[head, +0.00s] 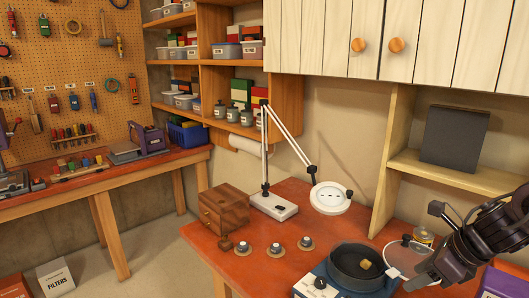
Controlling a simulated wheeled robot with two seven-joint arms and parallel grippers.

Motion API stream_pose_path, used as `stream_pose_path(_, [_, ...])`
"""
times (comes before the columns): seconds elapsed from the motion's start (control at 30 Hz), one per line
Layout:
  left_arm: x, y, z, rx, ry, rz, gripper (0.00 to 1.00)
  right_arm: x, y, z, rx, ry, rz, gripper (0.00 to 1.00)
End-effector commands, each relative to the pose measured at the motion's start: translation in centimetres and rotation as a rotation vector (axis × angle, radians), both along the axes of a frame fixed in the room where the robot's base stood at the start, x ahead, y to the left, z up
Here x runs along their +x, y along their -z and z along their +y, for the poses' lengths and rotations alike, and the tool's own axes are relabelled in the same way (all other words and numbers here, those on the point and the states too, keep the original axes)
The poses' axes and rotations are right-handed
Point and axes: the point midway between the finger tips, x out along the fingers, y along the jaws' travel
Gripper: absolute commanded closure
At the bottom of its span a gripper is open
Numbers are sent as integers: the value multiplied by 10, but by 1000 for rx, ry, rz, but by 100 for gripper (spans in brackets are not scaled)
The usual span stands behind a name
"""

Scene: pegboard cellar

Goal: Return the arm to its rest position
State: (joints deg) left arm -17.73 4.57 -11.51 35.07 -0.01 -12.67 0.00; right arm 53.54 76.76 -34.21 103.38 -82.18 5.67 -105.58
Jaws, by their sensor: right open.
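My right gripper (428,277) comes in from the right edge over the right end of the red-topped workbench (300,262). It is dark grey and black and points down and left. Its jaws are open, and I see nothing held between them. It is just right of a dark round pan (345,270) on a blue appliance (318,288), with a small tan piece (366,265) in the pan. A clear round lid (398,250) is beside the gripper, partly hidden by it. I cannot tell whether they touch. My left gripper is out of view.
A white desk lamp (273,205), a wooden drawer box (224,208) and small round knobs (275,249) stand on the bench. A can (424,237) is behind the gripper. A purple box (505,282) is at the lower right. A shelf (455,172) is above.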

Motion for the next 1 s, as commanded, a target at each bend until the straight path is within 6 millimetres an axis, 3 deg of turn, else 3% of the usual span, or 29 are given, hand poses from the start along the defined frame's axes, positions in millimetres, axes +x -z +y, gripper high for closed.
stream_pose_path(0.13, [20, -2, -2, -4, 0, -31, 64, 10, 16, 23, 25, 31, -9, 50])
stream_pose_path(0.37, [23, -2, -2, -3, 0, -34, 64, 26, 45, 73, 109, 126, -31, 50])
stream_pose_path(0.63, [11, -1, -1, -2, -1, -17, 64, 32, 86, 170, 396, 425, -28, 50])
stream_pose_path(0.7, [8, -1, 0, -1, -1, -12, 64, 27, 94, 201, 541, 583, 2, 50])
stream_pose_path(0.8, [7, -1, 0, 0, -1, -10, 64, 16, 100, 232, 782, 897, 84, 50])
stream_pose_path(0.9, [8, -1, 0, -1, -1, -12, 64, -2, 108, 239, 1017, 1276, 204, 50])
stream_pose_path(1.0, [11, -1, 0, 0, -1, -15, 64, -26, 120, 228, 1206, 1686, 333, 50])
